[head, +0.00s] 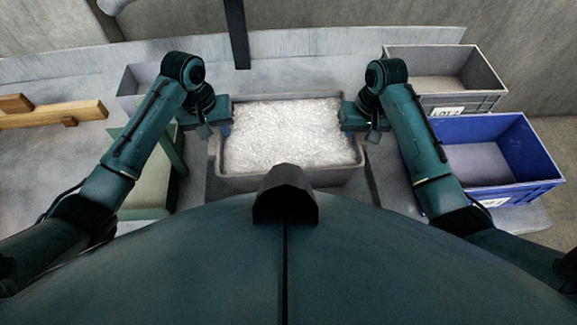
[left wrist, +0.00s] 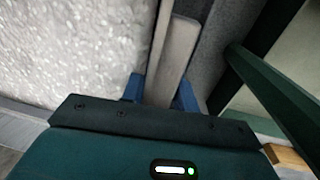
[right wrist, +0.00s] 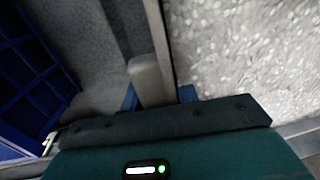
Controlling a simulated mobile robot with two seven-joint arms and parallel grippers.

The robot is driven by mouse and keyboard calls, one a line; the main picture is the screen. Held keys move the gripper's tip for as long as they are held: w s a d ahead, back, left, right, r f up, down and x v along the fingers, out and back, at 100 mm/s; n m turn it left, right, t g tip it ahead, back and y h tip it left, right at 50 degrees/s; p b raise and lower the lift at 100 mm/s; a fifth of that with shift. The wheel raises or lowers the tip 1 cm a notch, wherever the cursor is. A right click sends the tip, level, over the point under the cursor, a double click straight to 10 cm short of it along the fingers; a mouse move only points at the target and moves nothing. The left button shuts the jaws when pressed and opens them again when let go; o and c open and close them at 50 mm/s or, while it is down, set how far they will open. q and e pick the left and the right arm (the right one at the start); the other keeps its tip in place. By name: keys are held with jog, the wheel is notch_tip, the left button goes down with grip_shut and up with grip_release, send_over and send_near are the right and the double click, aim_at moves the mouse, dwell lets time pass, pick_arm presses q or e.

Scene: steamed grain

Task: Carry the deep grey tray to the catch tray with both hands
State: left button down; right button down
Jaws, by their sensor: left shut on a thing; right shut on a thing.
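The deep grey tray (head: 290,181), filled with pale steamed grain (head: 290,135), is in the middle of the head view, in front of my body. My left gripper (head: 226,130) is shut on its left side; the left wrist view shows the blue fingers around a grey handle or rim (left wrist: 172,65). My right gripper (head: 343,130) is shut on its right side; the right wrist view shows its fingers around a similar grey part (right wrist: 148,82). The tray looks about level. I cannot tell whether it is lifted or which thing is the catch tray.
A grey crate (head: 458,101) labelled "LOT 2" and a blue crate (head: 500,190) stand at the right. A green-framed stand (head: 150,195) is close by at the left. A wooden paddle-like piece (head: 60,117) lies at the far left. A dark post (head: 237,35) rises behind the tray.

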pick_arm(q)
jog(key=c, duration=1.4)
grip_release()
jog(key=shift+d, duration=0.15)
pick_arm(e)
jog(key=c, duration=1.4)
grip_release()
jog(key=shift+a, duration=0.1)
pick_arm(q)
jog(key=shift+o, duration=0.7)
jog(key=shift+s+r, duration=0.1)
pick_arm(e)
jog(key=shift+o, duration=0.7)
jog(key=shift+s+r, duration=0.1)
pick_arm(q)
jog(key=shift+o, duration=0.9)
pick_arm(e)
jog(key=shift+o, duration=0.9)
pick_arm(q)
jog(key=shift+r, duration=0.1)
